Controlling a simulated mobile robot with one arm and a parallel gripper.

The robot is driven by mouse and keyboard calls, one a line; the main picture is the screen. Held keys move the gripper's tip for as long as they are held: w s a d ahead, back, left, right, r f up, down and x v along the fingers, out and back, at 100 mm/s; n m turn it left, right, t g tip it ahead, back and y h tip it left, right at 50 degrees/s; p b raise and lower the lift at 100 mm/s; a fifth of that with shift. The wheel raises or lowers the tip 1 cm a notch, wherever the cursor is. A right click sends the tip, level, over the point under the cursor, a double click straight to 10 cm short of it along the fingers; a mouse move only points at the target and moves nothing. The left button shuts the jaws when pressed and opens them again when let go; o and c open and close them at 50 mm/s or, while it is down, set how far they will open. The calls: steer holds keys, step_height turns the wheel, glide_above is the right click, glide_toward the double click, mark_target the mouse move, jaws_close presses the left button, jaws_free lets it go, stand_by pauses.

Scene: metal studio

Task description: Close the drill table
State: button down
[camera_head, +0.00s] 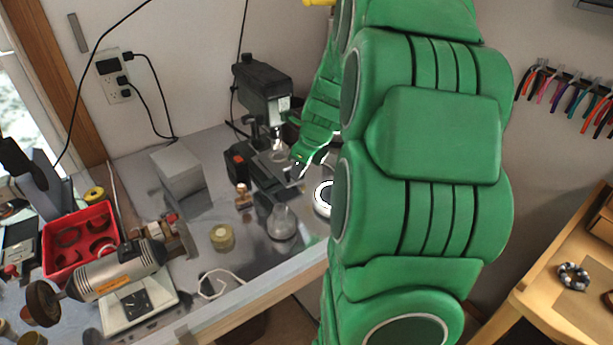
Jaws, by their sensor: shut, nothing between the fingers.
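A small dark bench drill (264,95) stands at the back of the workbench, near the wall. Its drill table (272,172) is low on the machine, under the drill head, and is partly hidden by my gripper. My gripper (298,168) is shut and empty at the right side of the drill, close to the table. I cannot tell whether it touches the table. My large green arm covers the right side of the drill area and the bench behind it.
A grey box (178,175), a brass-coloured tin (222,237) and a glass flask (282,222) stand near the drill. A red tray (80,240) and a bench grinder (115,270) are at the left. A wooden bench (570,270) stands at right.

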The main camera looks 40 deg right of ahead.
steer(key=shift+w, duration=0.65)
steer(key=shift+a, duration=0.1)
steer(key=shift+s, duration=0.1)
steer(key=shift+s+d, duration=0.25)
steer(key=shift+s, duration=0.05)
steer(key=s+d+f+v, duration=0.1)
steer(key=s+v, duration=0.1)
steer(key=v, duration=0.9)
steer(key=shift+s+r, duration=0.2)
